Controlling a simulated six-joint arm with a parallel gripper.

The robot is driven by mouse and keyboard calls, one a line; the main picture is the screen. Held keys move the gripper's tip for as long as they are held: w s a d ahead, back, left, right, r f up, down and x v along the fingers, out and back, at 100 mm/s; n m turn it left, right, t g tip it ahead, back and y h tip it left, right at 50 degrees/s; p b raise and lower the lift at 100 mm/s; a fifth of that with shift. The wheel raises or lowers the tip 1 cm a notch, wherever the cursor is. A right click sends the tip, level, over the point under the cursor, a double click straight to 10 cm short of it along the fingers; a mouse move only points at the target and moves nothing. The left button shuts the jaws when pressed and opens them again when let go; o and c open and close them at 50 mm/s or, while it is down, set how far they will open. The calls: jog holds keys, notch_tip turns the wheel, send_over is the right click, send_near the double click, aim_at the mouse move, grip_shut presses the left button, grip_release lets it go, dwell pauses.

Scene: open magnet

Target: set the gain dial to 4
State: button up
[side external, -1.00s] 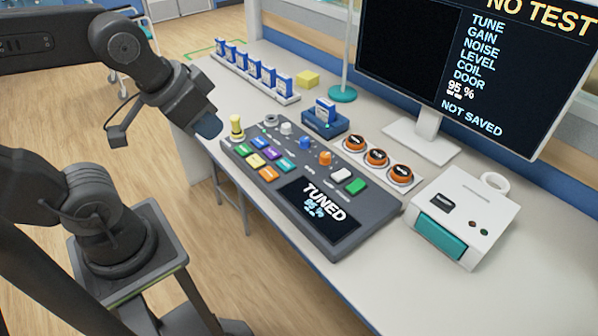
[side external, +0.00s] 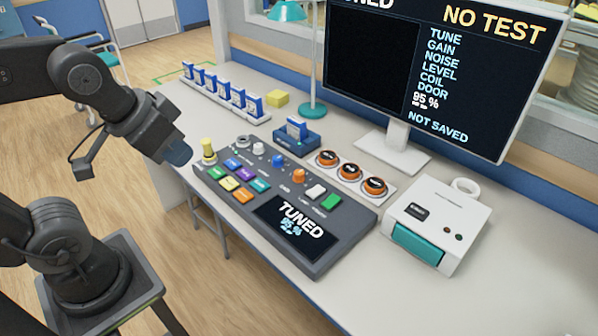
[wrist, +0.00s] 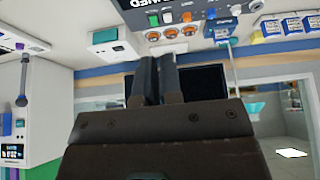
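The dark control console (side external: 330,255) lies on the desk, with a display reading TUNED and 95 %. Along its far side are a white knob (side external: 258,148), a blue knob (side external: 278,160) and an orange knob (side external: 299,176). Their labels and pointer settings are too small to read, so I cannot tell which is the gain dial. My gripper (side external: 178,154) hangs left of the console, near the yellow-topped post (side external: 208,150), apart from the knobs. In the wrist view my gripper's two fingers (wrist: 158,80) lie side by side, nearly touching, with nothing visible between them.
Three orange round buttons (side external: 349,171) sit on a white plate behind the console. A white box with a teal front (side external: 418,246) stands right. A blue holder (side external: 297,140), a rack of blue cartridges (side external: 222,96), a stand and a monitor (side external: 425,70) stand behind.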

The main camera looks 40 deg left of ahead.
jog(key=shift+o, duration=0.6)
jog(key=shift+w+r, duration=0.15)
jog(key=shift+w, duration=0.2)
jog(key=o, duration=0.6)
jog(key=w+a+r+n+g, duration=0.1)
jog(key=w, duration=0.8)
jog(key=shift+w+a+r+g, duration=0.2)
jog(key=shift+w+r+g, duration=0.1)
jog(key=shift+w+r, duration=0.1)
jog(key=shift+o, duration=1)
jog(key=w+a+f+n+g, duration=0.1)
jog(key=w+a+f, duration=0.1)
jog(key=w, duration=0.7)
jog(key=shift+w+f, duration=0.15)
jog(key=shift+f, duration=0.2)
jog(key=n+g, duration=0.2)
jog(key=g, duration=0.1)
send_over(299, 172)
notch_tip(299, 172, down, 16)
notch_tip(299, 172, down, 13)
jog(key=shift+r, duration=0.1)
jog(key=c, duration=0.9)
